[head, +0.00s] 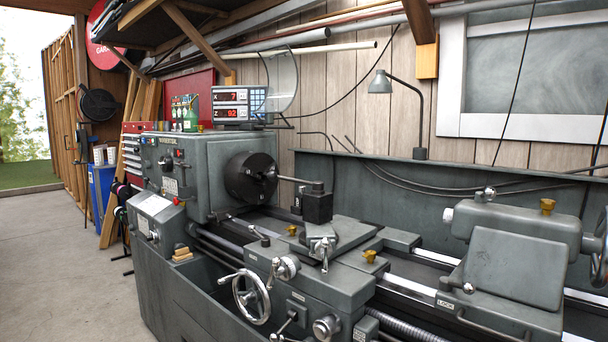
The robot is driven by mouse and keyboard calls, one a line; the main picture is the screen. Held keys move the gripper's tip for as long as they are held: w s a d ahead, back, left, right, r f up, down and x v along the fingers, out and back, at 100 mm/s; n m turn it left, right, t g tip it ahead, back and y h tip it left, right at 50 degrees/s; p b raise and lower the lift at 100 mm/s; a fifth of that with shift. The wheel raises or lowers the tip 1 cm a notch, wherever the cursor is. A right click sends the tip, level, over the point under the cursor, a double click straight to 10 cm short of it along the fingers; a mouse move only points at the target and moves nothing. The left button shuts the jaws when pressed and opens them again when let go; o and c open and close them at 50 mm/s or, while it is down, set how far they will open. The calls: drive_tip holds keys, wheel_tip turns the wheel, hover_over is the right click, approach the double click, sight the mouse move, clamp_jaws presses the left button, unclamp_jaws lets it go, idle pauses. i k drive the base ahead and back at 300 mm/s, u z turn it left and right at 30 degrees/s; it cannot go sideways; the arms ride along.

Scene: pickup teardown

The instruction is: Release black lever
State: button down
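A grey metal lathe (170,240) fills the middle and right in the head view. Another short lever with a dark knob (292,315) is on the apron front, right of the handwheel (251,297). I cannot tell which of these is the black lever. My gripper is not in view, and nothing is seen touching either lever.
The dark chuck (250,178), black tool post (317,204) and tailstock (514,250) stand above the bed. A digital readout (239,103) is above the headstock. Concrete floor (60,270) is open at the left. A blue bin (102,190) and leaning boards stand beyond.

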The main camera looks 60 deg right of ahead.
sight(272, 176)
drive_tip(key=u, duration=0.15)
drive_tip(key=i, duration=0.85)
drive_tip(key=z, duration=0.1)
